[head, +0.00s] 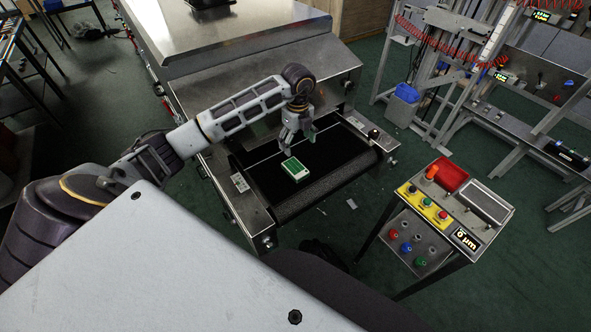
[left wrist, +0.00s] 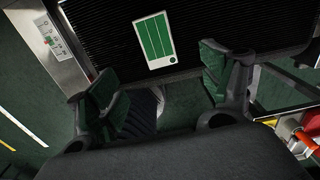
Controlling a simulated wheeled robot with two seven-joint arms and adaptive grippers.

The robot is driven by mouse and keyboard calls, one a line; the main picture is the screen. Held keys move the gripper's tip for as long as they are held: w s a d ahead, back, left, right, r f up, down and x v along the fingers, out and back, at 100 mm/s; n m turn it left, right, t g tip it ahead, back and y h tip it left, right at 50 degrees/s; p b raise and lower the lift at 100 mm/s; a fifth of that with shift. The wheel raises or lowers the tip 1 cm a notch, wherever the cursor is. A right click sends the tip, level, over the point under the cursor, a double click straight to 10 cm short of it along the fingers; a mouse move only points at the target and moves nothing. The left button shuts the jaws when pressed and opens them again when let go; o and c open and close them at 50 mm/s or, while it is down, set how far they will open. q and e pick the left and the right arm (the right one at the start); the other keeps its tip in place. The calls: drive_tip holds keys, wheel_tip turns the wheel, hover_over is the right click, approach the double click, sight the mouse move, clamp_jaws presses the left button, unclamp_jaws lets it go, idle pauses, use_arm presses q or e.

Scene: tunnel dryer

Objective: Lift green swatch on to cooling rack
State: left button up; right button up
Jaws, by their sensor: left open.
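The green swatch (head: 294,168) is a small green and white piece lying on the black conveyor belt (head: 268,184) of the dryer, near its front end. My left gripper (head: 297,136) is open and empty, over the belt and just behind the swatch in the head view. In the left wrist view the swatch (left wrist: 154,41) lies beyond the spread fingers of the left gripper (left wrist: 160,85), apart from them. My right gripper is not in view. I cannot tell which thing is the cooling rack.
The dryer's steel housing (head: 240,40) rises behind the belt. Metal racks (head: 500,80) stand at the back right. Green floor lies between them.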

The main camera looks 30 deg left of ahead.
use_arm(q)
hover_over(295, 168)
drive_tip(key=f, duration=0.7)
drive_tip(key=shift+w+d, duration=0.15)
drive_tip(key=shift+d, duration=0.2)
drive_tip(key=shift+f+p, duration=0.3)
drive_tip(key=shift+f, duration=0.35)
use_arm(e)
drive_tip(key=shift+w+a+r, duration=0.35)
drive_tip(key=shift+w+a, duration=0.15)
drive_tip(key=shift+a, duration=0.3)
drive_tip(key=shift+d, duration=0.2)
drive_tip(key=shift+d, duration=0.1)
use_arm(q)
drive_tip(key=shift+f, duration=0.2)
drive_tip(key=f, duration=0.3)
drive_tip(key=shift+a+f+p, duration=0.1)
drive_tip(key=shift+a+p, duration=0.2)
drive_tip(key=shift+p, duration=0.1)
drive_tip(key=shift+f, duration=0.8)
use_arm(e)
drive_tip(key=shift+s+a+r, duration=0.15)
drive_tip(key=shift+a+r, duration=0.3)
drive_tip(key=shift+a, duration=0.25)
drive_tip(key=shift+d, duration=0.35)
